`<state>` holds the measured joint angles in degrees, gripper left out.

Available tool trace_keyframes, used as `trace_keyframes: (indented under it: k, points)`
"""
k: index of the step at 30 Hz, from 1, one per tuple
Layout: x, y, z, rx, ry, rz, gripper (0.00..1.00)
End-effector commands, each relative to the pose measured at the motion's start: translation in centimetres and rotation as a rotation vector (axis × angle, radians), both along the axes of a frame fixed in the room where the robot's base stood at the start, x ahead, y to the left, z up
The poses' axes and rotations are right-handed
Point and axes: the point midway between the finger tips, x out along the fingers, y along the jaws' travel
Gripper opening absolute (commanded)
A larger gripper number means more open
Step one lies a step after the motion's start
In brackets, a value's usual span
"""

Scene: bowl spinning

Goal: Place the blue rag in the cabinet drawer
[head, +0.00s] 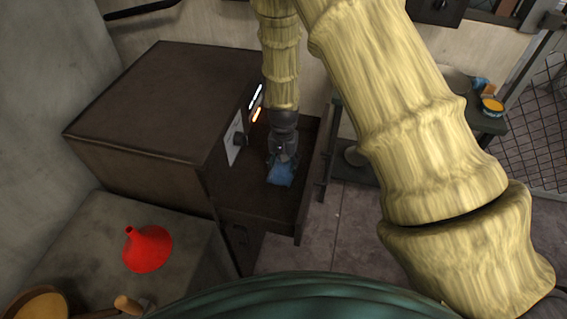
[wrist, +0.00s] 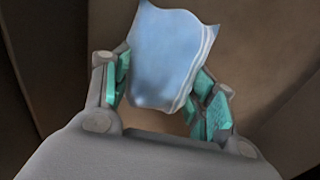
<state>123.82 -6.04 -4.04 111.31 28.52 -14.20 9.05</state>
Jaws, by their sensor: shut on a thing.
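The blue rag (head: 281,174) is held at the tip of my gripper (head: 282,158) in the head view. In the wrist view the rag (wrist: 168,55) sits between the two teal-padded fingers of my gripper (wrist: 165,88), which are shut on it. The cabinet drawer (head: 257,194) is pulled out from the dark brown cabinet (head: 150,95). My gripper and the rag are over or inside the open drawer. I cannot tell whether the rag touches the drawer floor.
A dark side table (head: 482,123) with small items stands at the right. Bare floor (head: 345,225) lies right of the drawer.

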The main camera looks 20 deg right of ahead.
Motion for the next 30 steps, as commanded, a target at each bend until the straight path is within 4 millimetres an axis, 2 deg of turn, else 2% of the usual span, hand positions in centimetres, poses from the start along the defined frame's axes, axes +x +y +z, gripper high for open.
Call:
trace_keyframes:
  k: [12, 13, 15, 16, 30]
  points:
    - [0.02, -0.01, -0.5, 0.0, 0.0, 0.0, 0.34]
    - [0.02, -0.01, -0.42, -0.001, -0.001, 0.0, 0.62]
    - [0.02, -0.01, -0.41, -0.001, -0.001, 0.0, 0.75]
    - [0.02, -0.01, -0.41, -0.001, -0.001, 0.0, 0.78]
    - [0.08, -0.01, 0.24, 0.0, -0.002, 0.0, 0.78]
